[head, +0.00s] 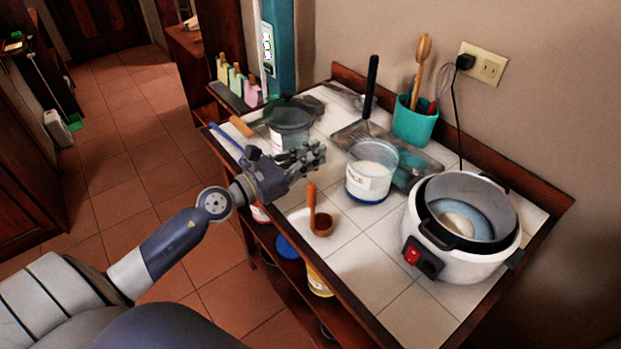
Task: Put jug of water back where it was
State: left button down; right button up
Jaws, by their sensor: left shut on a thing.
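A see-through grey jug (289,124) with a dark rim stands at the far left part of the tiled counter top (345,245). My left gripper (312,154) reaches in from the left over the counter's edge, and its fingers are at the near side of the jug, shut on it. The fingers cover the jug's lower part, so I cannot tell whether its base touches the counter. The water inside is hard to make out. My right gripper is not in view.
A labelled rice container (371,170) stands close to the right of my gripper. The front counter tiles are clear.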

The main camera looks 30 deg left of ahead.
pick_arm(q)
jog(key=shift+f, duration=0.55)
jog(key=shift+w+f, duration=0.15)
jog(key=shift+f, duration=0.05)
notch_tip(320, 180, down, 3)
jog(key=shift+f+b, duration=0.1)
jog(key=shift+b, duration=1.05)
jog(key=shift+f, duration=0.3)
jog(key=c, duration=1.7)
grip_release()
jog(key=shift+d+f, duration=0.1)
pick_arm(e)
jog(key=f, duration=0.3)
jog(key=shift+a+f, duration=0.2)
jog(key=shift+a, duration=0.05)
